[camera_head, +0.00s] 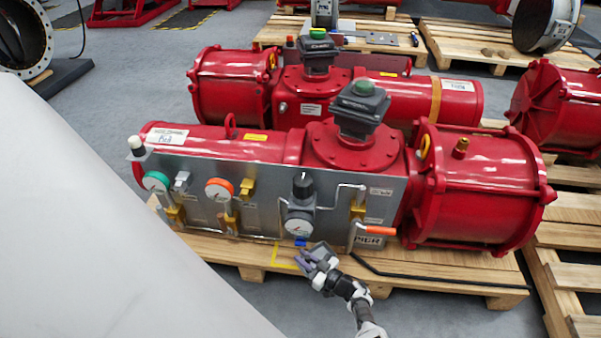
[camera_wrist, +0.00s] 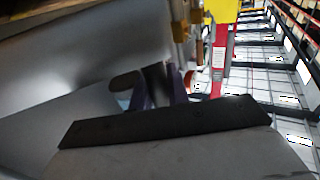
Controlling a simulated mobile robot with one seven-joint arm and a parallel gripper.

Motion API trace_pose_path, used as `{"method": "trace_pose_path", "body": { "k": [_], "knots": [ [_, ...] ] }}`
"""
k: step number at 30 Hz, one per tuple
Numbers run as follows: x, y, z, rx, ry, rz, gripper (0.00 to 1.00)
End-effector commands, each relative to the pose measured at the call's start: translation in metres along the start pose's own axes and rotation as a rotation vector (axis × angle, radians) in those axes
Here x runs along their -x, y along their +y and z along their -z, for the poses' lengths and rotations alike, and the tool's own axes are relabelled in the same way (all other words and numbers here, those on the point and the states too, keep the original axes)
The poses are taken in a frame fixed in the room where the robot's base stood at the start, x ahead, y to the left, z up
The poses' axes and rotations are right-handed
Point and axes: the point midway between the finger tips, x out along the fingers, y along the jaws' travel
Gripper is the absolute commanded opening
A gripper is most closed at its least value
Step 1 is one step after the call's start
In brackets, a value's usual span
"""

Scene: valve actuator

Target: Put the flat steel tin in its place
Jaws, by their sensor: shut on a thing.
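My gripper (camera_head: 318,256) is low in front of the red valve actuator's grey panel, above the front edge of the wooden pallet. It is shut on a small, flat, dark-grey thing (camera_head: 324,249), apparently the flat steel tin; the fingers partly hide it. In the wrist view the purple-grey fingers (camera_wrist: 160,88) are dark and blurred, and the tin cannot be made out clearly. A yellow tape marking (camera_head: 283,262) lies on the pallet just left of my gripper. A small blue item (camera_head: 300,242) sits behind my gripper, at the panel's foot.
The grey panel (camera_head: 260,204) carries gauges, fittings and an orange-handled lever (camera_head: 376,230) close to the right of my gripper. A black rod (camera_head: 440,281) lies along the pallet (camera_head: 222,250) to the right. Grey floor is open in front.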

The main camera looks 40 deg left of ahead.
Motion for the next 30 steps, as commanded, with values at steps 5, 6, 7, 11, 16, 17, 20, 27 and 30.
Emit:
{"method": "trace_pose_path", "body": {
  "k": [5, 6, 7, 11, 16, 17, 20, 27, 30],
  "knots": [
    [-0.016, 0.000, -0.015, 0.000, 0.000, 0.000, 0.00],
    [-0.016, 0.000, -0.016, 0.000, -0.001, 0.000, 0.00],
    [-0.016, 0.000, -0.017, 0.001, 0.000, 0.000, 0.00],
    [-0.015, 0.000, -0.015, 0.001, 0.000, -0.001, 0.00],
    [-0.015, 0.000, -0.016, 0.001, 0.000, 0.000, 0.00],
    [-0.015, 0.000, -0.017, 0.001, 0.000, 0.000, 0.00],
    [-0.015, 0.000, -0.020, 0.000, 0.000, 0.000, 0.18],
    [-0.015, 0.000, -0.019, 0.000, 0.000, 0.000, 0.39],
    [-0.015, 0.000, -0.019, 0.000, 0.000, 0.000, 0.39]
  ]
}}
